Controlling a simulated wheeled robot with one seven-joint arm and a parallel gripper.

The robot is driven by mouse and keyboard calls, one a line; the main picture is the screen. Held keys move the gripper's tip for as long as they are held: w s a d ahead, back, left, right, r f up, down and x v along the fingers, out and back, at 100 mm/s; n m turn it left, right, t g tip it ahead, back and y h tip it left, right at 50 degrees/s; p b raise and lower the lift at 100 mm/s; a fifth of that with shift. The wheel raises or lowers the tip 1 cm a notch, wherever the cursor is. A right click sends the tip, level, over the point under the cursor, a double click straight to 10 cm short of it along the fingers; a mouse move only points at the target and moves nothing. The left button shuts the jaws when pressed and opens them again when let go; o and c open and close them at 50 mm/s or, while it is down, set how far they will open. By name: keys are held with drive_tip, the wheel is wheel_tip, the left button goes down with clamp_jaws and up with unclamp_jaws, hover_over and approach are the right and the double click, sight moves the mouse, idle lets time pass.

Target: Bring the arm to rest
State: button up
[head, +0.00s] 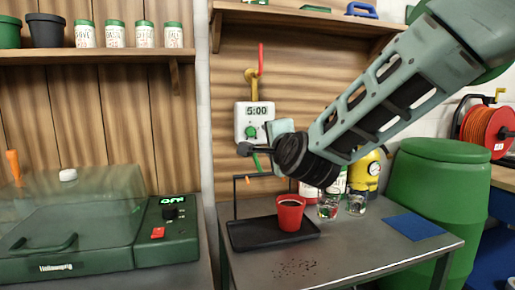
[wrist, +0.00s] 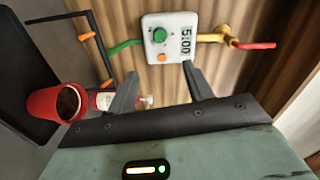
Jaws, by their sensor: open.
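My arm reaches in from the upper right of the head view. My gripper (wrist: 162,88) is open and empty in the wrist view, with its two grey fingers apart. It is in front of a white timer box (head: 254,122) on the wooden wall, which reads 5:00. The timer box (wrist: 168,38) also shows beyond the fingertips in the wrist view. In the head view my wrist hides part of the gripper.
A red cup (head: 290,213) with dark contents stands on a black tray (head: 250,236) on the metal table. Two glasses, a blue mat (head: 414,226) and a yellow canister (head: 366,172) are near. A green barrel (head: 437,200) stands at right, a green lidded machine (head: 90,225) at left.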

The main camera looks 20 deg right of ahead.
drive_tip(key=s+a+f+n+g+y, duration=0.5)
drive_tip(key=s+a+f+n+g, duration=0.3)
drive_tip(key=s+a+f+n, duration=0.5)
drive_tip(key=s+d+f+n+g+h, duration=0.1)
drive_tip(key=s+d+f+n+g, duration=0.2)
drive_tip(key=s, duration=0.5)
drive_tip(key=s+d+f+n+g+h, duration=0.2)
drive_tip(key=s+f+n+g, duration=0.15)
drive_tip(key=s, duration=0.35)
drive_tip(key=s+d+f+n+g+h, duration=0.1)
drive_tip(key=s+d+f+n+g, duration=0.15)
drive_tip(key=s+n, duration=0.4)
wheel_tip(320, 180, up, 16)
drive_tip(key=s+m+p, duration=0.1)
drive_tip(key=m+p, duration=0.1)
drive_tip(key=p, duration=1.4)
drive_tip(key=shift+s+a+r, duration=0.15)
drive_tip(key=shift+s+r, duration=0.05)
drive_tip(key=shift+s, duration=0.05)
